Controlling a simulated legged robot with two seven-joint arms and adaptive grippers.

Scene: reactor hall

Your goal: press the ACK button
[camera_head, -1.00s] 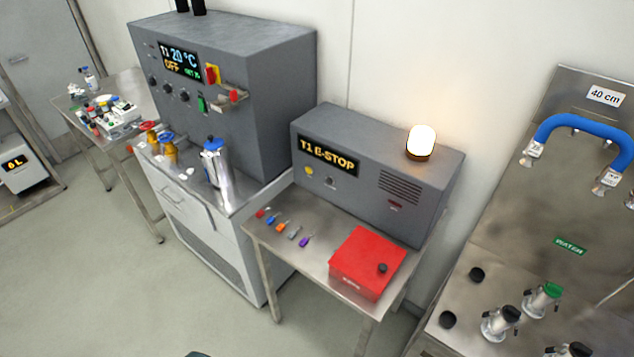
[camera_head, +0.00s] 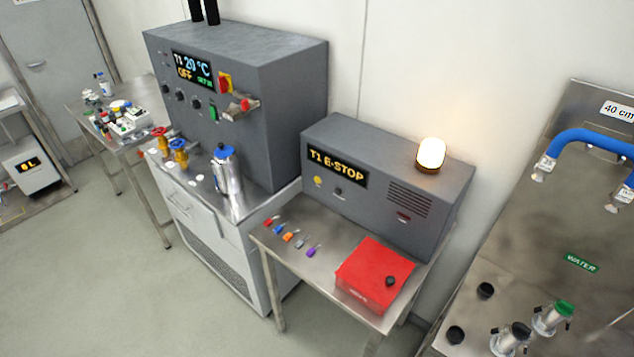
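A grey alarm box (camera_head: 390,180) stands at the back of a small steel table in the head view. Its display (camera_head: 337,167) reads "T1 E-STOP". A small round yellow button (camera_head: 318,181) sits on its front, left of and below the display; its label is too small to read, so I cannot tell whether it is the ACK button. A small dark knob or switch (camera_head: 338,191) is right of it. A lit amber-white beacon (camera_head: 431,154) is on top of the box. Neither of my grippers is in view.
A red box (camera_head: 374,272) with a black knob and several coloured key tags (camera_head: 289,237) lie on the steel table (camera_head: 300,270). A tall grey control cabinet (camera_head: 270,110) stands left, a steel sink bench (camera_head: 500,270) right. The floor in front is clear.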

